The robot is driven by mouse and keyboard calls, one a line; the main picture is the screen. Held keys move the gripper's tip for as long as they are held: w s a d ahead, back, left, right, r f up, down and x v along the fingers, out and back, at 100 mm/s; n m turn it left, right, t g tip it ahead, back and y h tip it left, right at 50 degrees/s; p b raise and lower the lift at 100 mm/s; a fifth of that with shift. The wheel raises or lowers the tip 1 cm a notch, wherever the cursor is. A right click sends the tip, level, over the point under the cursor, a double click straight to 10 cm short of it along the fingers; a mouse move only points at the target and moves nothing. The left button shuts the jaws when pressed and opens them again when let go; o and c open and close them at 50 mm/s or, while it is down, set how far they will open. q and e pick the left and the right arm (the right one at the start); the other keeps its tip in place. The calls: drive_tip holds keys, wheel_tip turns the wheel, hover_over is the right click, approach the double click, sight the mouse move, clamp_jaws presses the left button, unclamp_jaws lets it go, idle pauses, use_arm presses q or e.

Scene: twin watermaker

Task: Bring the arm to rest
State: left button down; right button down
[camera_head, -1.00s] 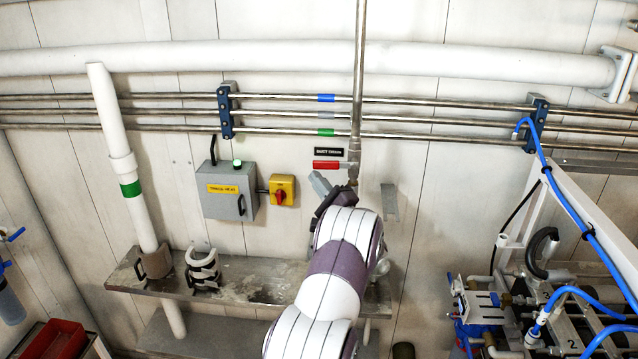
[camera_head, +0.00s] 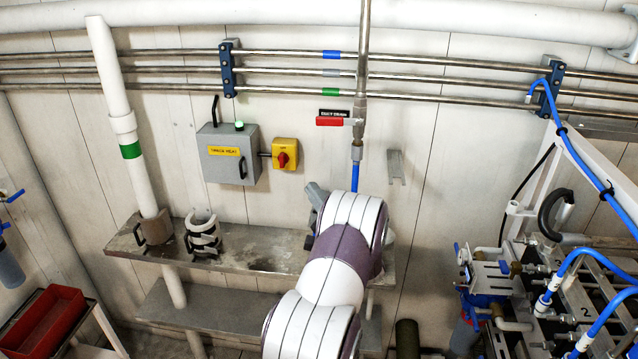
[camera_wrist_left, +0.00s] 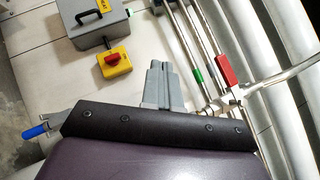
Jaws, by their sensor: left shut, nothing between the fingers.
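My left arm comes up from the bottom middle of the head view, white and purple. My left gripper (camera_head: 316,194) has grey fingers and shows partly past the arm's wrist, in front of the wall above the metal shelf. In the left wrist view the fingers (camera_wrist_left: 157,88) are together and empty, beyond a dark wrist plate. The vertical pipe (camera_head: 361,100) with a red handle (camera_head: 330,121) ends in a fitting with a blue piece (camera_head: 356,176) below, just right of the gripper and apart from it. My right gripper is out of view.
A grey control box (camera_head: 228,153) with a yellow-and-red switch (camera_head: 285,153) is on the wall at left. A metal shelf (camera_head: 262,252) carries a white clamp (camera_head: 203,234). A red tray (camera_head: 45,325) is at lower left. Machinery with blue hoses (camera_head: 590,180) fills the right.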

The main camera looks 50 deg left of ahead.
use_arm(q)
drive_tip(key=shift+d+f, duration=0.15)
drive_tip(key=shift+d, duration=0.15)
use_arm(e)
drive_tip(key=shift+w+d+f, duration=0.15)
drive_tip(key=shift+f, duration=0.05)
use_arm(q)
drive_tip(key=shift+w+d, duration=0.1)
drive_tip(key=shift+w, duration=0.05)
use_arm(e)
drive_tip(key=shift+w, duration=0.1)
